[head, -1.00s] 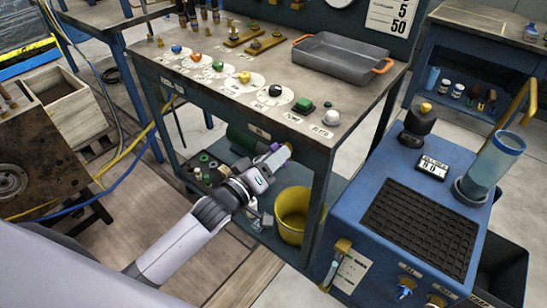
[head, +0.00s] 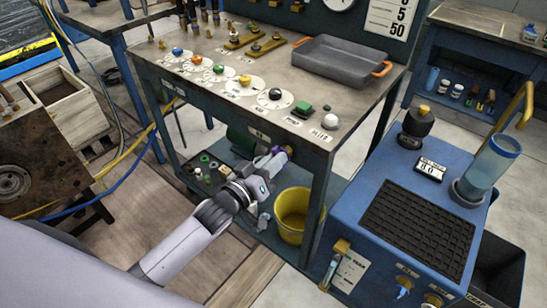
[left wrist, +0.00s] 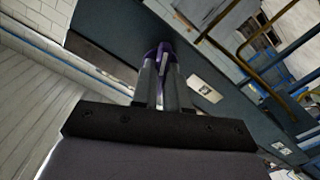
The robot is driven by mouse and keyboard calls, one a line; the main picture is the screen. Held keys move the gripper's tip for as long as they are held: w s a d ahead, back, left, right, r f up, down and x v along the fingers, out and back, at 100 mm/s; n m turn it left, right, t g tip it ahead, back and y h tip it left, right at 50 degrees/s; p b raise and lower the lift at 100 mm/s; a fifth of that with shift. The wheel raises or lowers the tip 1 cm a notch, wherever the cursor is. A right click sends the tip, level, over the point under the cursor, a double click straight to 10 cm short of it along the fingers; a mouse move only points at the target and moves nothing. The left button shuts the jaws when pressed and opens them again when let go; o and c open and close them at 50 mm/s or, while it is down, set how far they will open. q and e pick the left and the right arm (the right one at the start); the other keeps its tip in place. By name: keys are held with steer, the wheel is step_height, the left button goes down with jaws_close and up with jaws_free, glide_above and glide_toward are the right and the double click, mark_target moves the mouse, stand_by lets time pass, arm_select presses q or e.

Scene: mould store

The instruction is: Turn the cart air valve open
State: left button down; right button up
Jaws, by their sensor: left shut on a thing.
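My left gripper (head: 279,157) reaches below the front edge of the workbench. It is shut on a small purple part (head: 288,151) there. In the left wrist view, the fingers (left wrist: 160,75) close around this purple part (left wrist: 163,52) against a dark blue-grey panel. Fingers hide much of it, and I cannot tell its full shape. The blue cart (head: 345,215) stands at the right. On its front are a small blue valve handle (head: 404,288) and a brass fitting (head: 431,300), both apart from my gripper. My right gripper is not in view.
The workbench (head: 215,105) carries coloured knobs and a grey tray (head: 343,62). Under it are a yellow bucket (head: 291,215) and a green cylinder (head: 240,140), close to my left arm. Blue and yellow hoses (head: 110,190) cross the left side.

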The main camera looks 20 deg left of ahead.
arm_select(q)
steer(key=m+p, duration=0.1)
steer(key=m, duration=0.4)
steer(key=shift+r, duration=0.15)
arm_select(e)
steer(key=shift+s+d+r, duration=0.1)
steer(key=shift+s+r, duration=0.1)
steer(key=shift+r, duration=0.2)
arm_select(q)
steer(key=shift+m, duration=0.3)
steer(key=c, duration=1.1)
jaws_free()
steer(key=shift+d, duration=0.1)
steer(key=shift+c, duration=0.2)
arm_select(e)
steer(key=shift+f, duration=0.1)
